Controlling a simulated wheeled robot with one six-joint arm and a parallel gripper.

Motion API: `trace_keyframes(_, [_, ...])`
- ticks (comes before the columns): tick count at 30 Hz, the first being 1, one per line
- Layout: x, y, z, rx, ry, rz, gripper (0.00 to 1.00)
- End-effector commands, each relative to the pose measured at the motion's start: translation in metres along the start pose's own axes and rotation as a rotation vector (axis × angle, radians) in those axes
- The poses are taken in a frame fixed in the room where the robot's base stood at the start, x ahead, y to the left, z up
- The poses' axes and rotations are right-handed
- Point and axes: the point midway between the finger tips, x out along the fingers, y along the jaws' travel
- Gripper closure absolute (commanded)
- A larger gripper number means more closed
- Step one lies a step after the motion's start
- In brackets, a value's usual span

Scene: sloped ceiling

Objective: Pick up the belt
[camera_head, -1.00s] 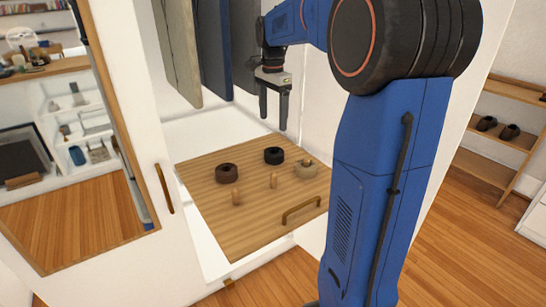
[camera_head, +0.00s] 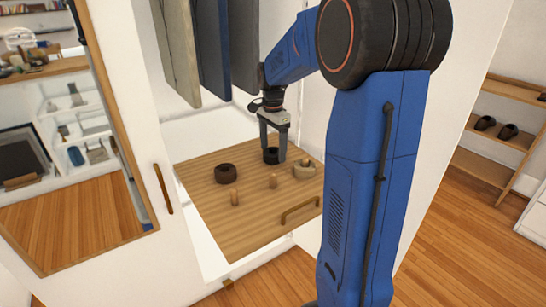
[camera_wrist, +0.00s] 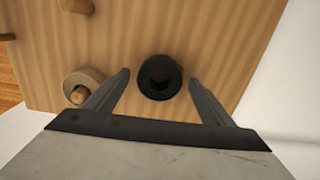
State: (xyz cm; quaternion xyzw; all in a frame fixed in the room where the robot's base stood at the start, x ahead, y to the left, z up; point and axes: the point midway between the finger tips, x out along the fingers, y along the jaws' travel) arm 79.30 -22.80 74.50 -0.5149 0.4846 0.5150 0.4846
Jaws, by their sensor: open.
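Three rolled belts sit on a wooden board. In the wrist view the fingers (camera_wrist: 158,85) show gaps to that belt.
The wooden board (camera_head: 229,222) has small bare pegs (camera_head: 272,181) and a front handle (camera_head: 300,209). Hanging garments (camera_head: 212,50) are above its back left. A mirrored door (camera_head: 90,170) stands at left. A shelf with shoes (camera_head: 497,128) is at right.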

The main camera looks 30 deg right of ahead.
Motion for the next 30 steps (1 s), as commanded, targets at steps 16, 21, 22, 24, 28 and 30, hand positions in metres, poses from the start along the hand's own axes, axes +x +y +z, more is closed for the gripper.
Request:
trace_keyframes(16, [0.007,0.0,0.0,0.0,0.0,0.0,0.72])
trace_keyframes(21, [0.007,0.0,0.0,0.0,0.0,0.0,0.72])
trace_keyframes(22, [0.007,0.0,0.0,0.0,0.0,0.0,0.72])
trace_keyframes(24, [0.006,0.0,0.0,0.0,0.0,-0.001,0.72])
trace_keyframes(28, [-0.003,-0.001,0.0,0.0,0.001,-0.003,0.72])
trace_keyframes(30, [-0.013,0.0,0.0,0.0,0.001,-0.002,0.72])
